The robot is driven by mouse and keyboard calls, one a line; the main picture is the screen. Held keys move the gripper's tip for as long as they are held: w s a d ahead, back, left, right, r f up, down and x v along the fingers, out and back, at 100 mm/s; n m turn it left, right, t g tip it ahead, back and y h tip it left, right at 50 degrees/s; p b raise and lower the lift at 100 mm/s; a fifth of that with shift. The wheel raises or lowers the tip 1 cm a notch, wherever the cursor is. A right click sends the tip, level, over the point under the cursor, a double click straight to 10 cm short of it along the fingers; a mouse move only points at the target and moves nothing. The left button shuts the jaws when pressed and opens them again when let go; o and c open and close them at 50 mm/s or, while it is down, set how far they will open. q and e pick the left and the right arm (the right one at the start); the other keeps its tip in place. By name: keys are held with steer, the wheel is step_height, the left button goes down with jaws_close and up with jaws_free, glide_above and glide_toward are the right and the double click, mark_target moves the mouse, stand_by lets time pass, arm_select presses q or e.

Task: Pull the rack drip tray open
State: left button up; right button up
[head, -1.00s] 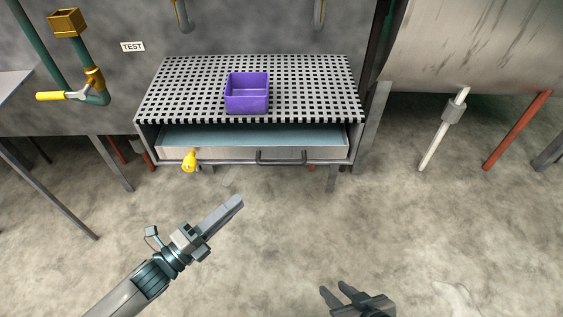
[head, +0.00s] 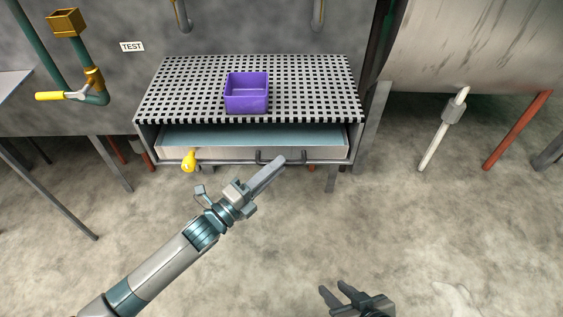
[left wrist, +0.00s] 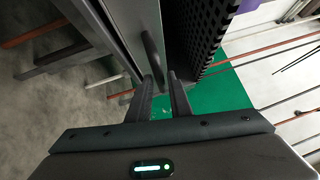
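The drip tray (head: 222,153) is a shallow metal drawer with a pale front and blue-grey inside, under the perforated rack top. Its dark bar handle (head: 298,163) is at the middle of the front; it also shows in the left wrist view (left wrist: 151,52). My left gripper (head: 279,161) is at the handle in the head view, covering part of it. In the left wrist view its two fingers (left wrist: 160,77) are apart, with the handle's lower end by the gap between their tips. Contact cannot be told. My right gripper (head: 333,288) is open and empty, low over the floor.
A purple open box (head: 246,103) stands on the perforated rack top (head: 310,90). A large drum (head: 480,45) is at the right. The floor before the rack is clear.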

arm_select(q)
steer(key=shift+x, duration=1.3)
arm_select(e)
steer(key=shift+a+r, duration=0.1)
steer(key=shift+a, duration=0.05)
arm_select(q)
jaws_close()
steer(key=shift+s, duration=0.15)
